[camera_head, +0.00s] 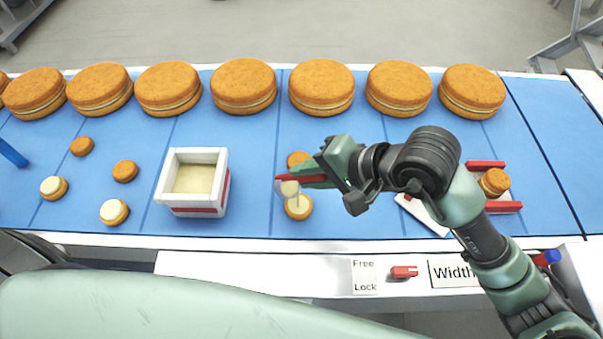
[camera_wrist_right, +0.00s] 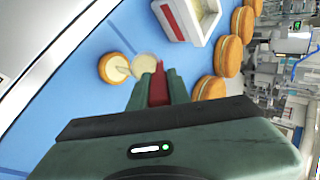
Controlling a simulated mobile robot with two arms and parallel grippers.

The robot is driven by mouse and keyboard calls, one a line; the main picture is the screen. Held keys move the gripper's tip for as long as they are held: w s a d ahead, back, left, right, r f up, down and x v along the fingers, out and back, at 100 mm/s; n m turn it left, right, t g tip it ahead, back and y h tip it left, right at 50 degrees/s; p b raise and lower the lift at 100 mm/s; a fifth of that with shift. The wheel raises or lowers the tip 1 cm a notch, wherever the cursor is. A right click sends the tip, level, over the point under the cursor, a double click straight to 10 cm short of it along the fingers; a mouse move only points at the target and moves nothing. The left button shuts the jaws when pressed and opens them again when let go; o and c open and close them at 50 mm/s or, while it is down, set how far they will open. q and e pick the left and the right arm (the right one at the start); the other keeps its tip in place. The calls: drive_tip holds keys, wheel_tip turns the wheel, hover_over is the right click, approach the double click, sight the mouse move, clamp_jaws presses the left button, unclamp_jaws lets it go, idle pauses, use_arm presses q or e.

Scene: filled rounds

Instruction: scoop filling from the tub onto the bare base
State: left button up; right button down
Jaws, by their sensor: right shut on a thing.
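My right gripper (camera_head: 318,172) is shut on the red handle of a scoop (camera_head: 289,189); pale filling shows at its head. In the right wrist view the red handle (camera_wrist_right: 158,88) sits between the fingers (camera_wrist_right: 160,92) and the pale scoop head (camera_wrist_right: 146,66) lies ahead of them. The scoop head is over or beside the back edge of a small round base (camera_head: 299,209) with a pale top; I cannot tell if they touch. This base also shows in the wrist view (camera_wrist_right: 114,68). The white tub (camera_head: 222,160) with a red band, left of the scoop, holds pale filling. My left gripper is out of view.
Small brown rounds (camera_head: 125,171) and pale-topped rounds (camera_head: 114,211) lie left of the tub. One brown round (camera_head: 298,158) is just behind my gripper. Large sandwiched rounds (camera_head: 243,86) line the back. Right, a brown-topped round (camera_head: 495,182) stands between red guides (camera_head: 503,207).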

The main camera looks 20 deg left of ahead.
drive_tip(key=d+y+b, duration=0.1)
drive_tip(key=b, duration=0.1)
drive_tip(key=d+f+y+b, duration=0.1)
drive_tip(key=y+b, duration=0.1)
drive_tip(key=b, duration=0.1)
drive_tip(key=d+f+t+y+b, duration=0.1)
drive_tip(key=b, duration=0.2)
drive_tip(key=shift+s+d+f, duration=0.1)
drive_tip(key=shift+s+d, duration=0.1)
drive_tip(key=shift+s, duration=0.15)
